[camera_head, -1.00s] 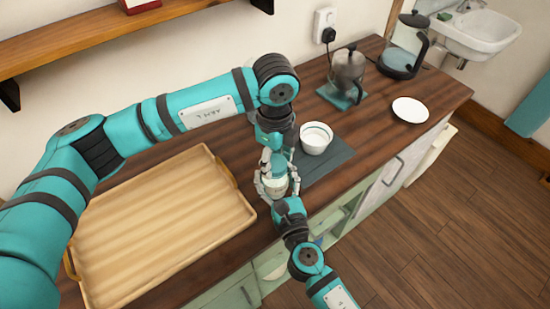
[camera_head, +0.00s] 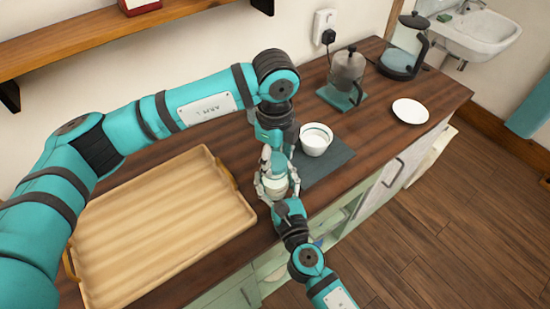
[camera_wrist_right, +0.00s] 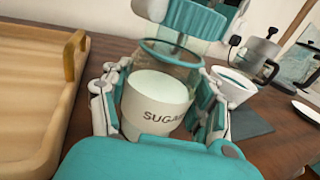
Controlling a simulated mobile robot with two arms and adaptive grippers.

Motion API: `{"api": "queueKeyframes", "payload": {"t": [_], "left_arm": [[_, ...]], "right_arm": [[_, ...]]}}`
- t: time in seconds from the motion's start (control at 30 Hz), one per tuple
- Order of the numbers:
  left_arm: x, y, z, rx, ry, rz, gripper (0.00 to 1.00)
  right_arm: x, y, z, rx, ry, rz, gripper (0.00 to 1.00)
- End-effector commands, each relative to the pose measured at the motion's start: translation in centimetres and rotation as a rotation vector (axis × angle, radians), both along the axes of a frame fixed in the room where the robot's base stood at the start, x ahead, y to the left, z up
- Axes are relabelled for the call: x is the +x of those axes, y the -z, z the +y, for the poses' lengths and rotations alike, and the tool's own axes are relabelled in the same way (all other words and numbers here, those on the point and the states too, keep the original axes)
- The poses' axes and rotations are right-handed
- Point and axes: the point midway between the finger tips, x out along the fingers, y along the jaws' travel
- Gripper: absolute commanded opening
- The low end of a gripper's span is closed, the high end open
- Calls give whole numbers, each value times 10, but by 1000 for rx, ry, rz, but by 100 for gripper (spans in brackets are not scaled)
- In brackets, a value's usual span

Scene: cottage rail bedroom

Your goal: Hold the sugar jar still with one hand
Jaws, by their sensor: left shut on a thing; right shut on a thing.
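The sugar jar stands between my two grippers near the counter's front edge. In the right wrist view the jar (camera_wrist_right: 160,105) is upright, with a white lower body marked with the visible letters "SUGA" and a clear upper part with a teal rim. My right gripper (camera_wrist_right: 158,110) is shut on it, white fingers on both sides. In the head view the jar (camera_head: 276,186) is partly hidden by fingers. My left gripper (camera_head: 268,168) reaches down from above and is shut at the jar's upper part; the exact part it grips is hidden.
A wooden tray (camera_head: 215,237) lies to the left. A white bowl (camera_head: 316,143) stands on a dark mat (camera_head: 335,158) close on the right. A grey pot (camera_head: 347,70), a coffee maker (camera_head: 400,62) and a white plate (camera_head: 410,111) are farther right.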

Motion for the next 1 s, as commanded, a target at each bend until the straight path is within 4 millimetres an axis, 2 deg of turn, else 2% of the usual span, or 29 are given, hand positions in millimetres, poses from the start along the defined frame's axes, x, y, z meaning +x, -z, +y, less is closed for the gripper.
{"api": "queueKeyframes", "payload": {"t": [0.3, 0.7, 1.0], "left_arm": [[0, -11, 0, 0, 0, 0, 12], [0, -14, 0, 0, 0, 0, 12], [0, -47, 0, -2, 0, -3, 12]], "right_arm": [[0, 0, 0, -1, 0, 0, 0], [0, 0, 0, 0, 0, 0, 0], [0, 0, 0, 0, 0, 0, 0]]}}
